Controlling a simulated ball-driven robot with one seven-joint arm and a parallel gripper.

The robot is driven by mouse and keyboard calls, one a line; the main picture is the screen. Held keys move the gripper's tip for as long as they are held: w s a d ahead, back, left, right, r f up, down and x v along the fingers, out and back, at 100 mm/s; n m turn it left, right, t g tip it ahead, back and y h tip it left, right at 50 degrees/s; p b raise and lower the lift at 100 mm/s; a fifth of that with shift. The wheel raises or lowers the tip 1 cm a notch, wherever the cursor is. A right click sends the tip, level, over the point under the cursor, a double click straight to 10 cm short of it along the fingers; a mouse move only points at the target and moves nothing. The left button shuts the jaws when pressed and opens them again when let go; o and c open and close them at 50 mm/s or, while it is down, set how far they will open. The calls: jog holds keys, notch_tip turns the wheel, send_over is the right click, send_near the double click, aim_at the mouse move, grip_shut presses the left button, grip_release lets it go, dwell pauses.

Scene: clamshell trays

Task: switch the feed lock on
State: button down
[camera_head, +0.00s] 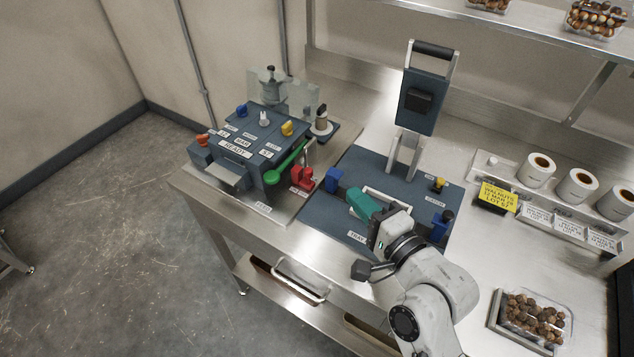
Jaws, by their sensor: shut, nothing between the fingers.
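A dark blue-grey labeling machine (222,150) stands at the left of the steel bench. Its top carries blue, white, yellow and orange knobs and small labels, one reading READY. A green lever (285,163) slants along its right side. The labels are too small for me to tell which control is the feed lock. My gripper (352,193), with teal fingers, is shut and empty. It is over the dark base plate, right of the red part and apart from it.
A dark press (422,100) with a black-handled frame stands behind my gripper. Blue blocks (333,180) and a yellow knob (438,184) are on its base plate (345,225). Label rolls (538,170) line the right. A clamshell of walnuts (533,318) sits at front right.

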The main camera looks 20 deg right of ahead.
aim_at(311, 174)
notch_tip(311, 174, down, 9)
jog(key=b, duration=0.8)
jog(key=shift+w+r, duration=0.15)
jog(key=shift+w+r, duration=0.1)
jog(key=shift+w, duration=0.4)
jog(key=w, duration=0.4)
jog(key=w+a+p, duration=0.1)
jog(key=w, duration=0.3)
jog(key=w+a+p, duration=0.1)
jog(key=w, duration=0.3)
jog(key=shift+w+a+f, duration=0.1)
jog(key=shift+w+f, duration=0.25)
jog(key=shift+w, duration=0.05)
jog(key=shift+r, duration=0.1)
